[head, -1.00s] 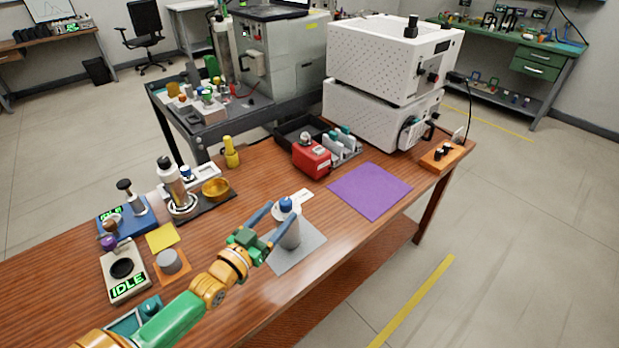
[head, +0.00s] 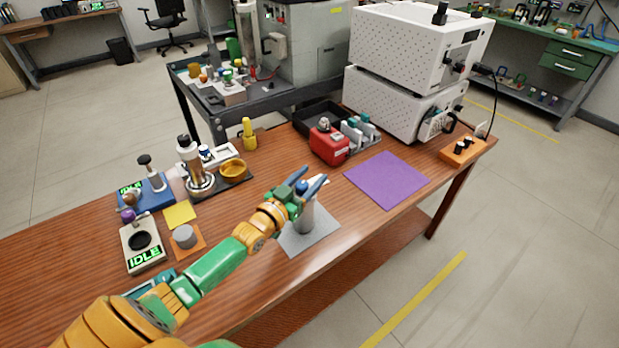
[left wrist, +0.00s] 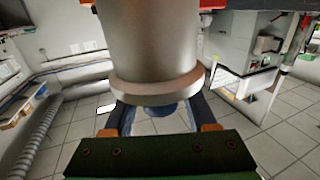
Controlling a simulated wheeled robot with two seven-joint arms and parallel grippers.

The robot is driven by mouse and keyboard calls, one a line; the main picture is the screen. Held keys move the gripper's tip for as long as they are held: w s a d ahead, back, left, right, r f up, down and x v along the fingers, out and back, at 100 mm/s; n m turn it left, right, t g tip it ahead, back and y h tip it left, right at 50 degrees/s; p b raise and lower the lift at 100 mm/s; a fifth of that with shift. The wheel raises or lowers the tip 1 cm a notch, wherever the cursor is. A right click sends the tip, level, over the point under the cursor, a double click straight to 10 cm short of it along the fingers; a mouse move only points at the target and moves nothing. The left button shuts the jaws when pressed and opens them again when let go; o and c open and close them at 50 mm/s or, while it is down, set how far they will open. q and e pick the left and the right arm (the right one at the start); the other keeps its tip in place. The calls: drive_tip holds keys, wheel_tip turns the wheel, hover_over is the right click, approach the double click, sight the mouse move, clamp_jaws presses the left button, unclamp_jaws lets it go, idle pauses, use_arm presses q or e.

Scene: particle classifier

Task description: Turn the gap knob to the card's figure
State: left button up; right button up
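A grey cylinder (head: 304,217) with a blue knob-like top (head: 303,186) stands upright on a grey mat (head: 322,238). I cannot tell for sure that this top is the gap knob, and no scale is readable. My left gripper (head: 307,183) is at the blue top, one finger on each side. In the left wrist view, the cylinder (left wrist: 155,45) fills the upper middle. The blue part (left wrist: 163,108) shows between the dark fingers, with narrow gaps beside it, so the gripper looks open. The card behind the cylinder is hidden by the hand. My right gripper is out of view.
A purple mat (head: 387,181) lies right of the cylinder. A red device (head: 328,147) stands behind it. A small balance (head: 143,246), a yellow note (head: 180,215) and a gold bowl (head: 233,170) are to the left. The bench's front edge is close.

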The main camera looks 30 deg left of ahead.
sight(298, 190)
use_arm(q)
clamp_jaws()
drive_tip(key=shift+d+f+m+h+b, duration=0.15)
drive_tip(key=shift+m+h+b, duration=0.15)
drive_tip(key=shift+h+b, duration=0.25)
drive_tip(key=shift+y, duration=0.25)
drive_tip(key=shift+o, duration=1.7)
unclamp_jaws()
drive_tip(key=s, duration=0.4)
drive_tip(key=s+a+p, duration=0.1)
drive_tip(key=s, duration=0.2)
